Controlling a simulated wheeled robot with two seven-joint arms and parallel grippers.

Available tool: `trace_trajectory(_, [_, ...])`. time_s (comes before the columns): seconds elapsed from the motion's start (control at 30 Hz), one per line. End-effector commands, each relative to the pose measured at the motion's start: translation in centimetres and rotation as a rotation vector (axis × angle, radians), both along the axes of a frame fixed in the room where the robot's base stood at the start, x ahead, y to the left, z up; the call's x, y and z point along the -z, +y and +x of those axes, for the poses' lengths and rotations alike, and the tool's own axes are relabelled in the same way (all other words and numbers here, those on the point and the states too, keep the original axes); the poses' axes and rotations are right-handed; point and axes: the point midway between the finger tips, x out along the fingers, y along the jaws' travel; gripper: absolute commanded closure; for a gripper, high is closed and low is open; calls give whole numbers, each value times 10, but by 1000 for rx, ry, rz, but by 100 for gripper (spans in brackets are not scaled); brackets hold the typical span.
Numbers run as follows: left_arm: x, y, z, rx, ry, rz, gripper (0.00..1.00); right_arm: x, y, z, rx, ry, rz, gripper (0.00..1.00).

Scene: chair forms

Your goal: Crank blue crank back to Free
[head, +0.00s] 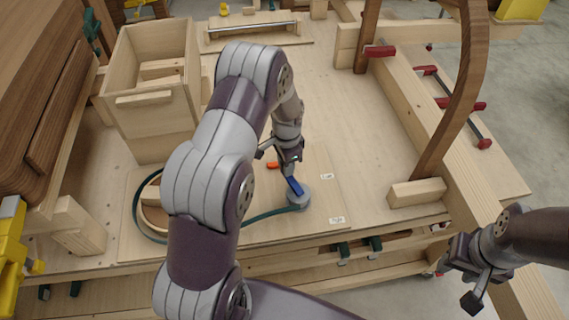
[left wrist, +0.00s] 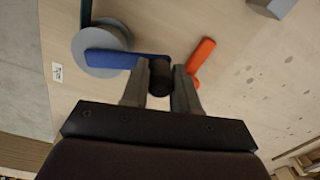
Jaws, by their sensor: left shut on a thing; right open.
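The blue crank (head: 295,186) is a blue bar on a round grey hub (head: 299,201), mounted on a light wooden board on the bench. In the left wrist view the blue crank (left wrist: 127,60) reaches from the grey hub (left wrist: 102,48) to a black knob (left wrist: 159,78). My left gripper (left wrist: 160,90) is shut on that knob at the crank's free end. It also shows in the head view (head: 284,166), above the board. An orange lever (left wrist: 202,55) stands just beside the left gripper. My right gripper (head: 474,284) is open and empty, off the bench at lower right.
A dark green strap (head: 262,216) runs from the hub around a curved wooden form (head: 152,205). Small white labels (head: 337,220) lie on the board. A wooden box (head: 152,88) stands at left. A curved wooden piece and red-handled clamps (head: 380,51) stand at right.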

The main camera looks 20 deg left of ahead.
Motion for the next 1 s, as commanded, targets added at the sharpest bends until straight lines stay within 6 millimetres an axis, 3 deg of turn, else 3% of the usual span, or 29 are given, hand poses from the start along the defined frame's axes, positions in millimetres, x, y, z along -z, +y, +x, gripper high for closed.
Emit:
trace_trajectory(0.37, [-3, 1, 3, 3, -8, 1, 100, 0, 0, 0, 0, 0, 0, 57])
trace_trajectory(0.4, [-2, 1, 3, 3, -8, 1, 61, 0, 0, 0, 0, 0, 0, 57])
trace_trajectory(0.47, [-2, 0, 2, 3, -6, 1, 46, 0, 0, 0, 0, 0, 0, 57])
trace_trajectory(0.77, [-2, 0, 1, 2, -3, 1, 46, 1, 0, 0, 0, 0, 0, 57])
trace_trajectory(0.87, [-14, 0, 2, 2, -8, 1, 46, 7, 0, 0, 0, 0, 0, 57])
trace_trajectory(1.0, [-49, -1, 1, 2, -10, 2, 46, 21, 0, 0, 0, 0, 0, 57])
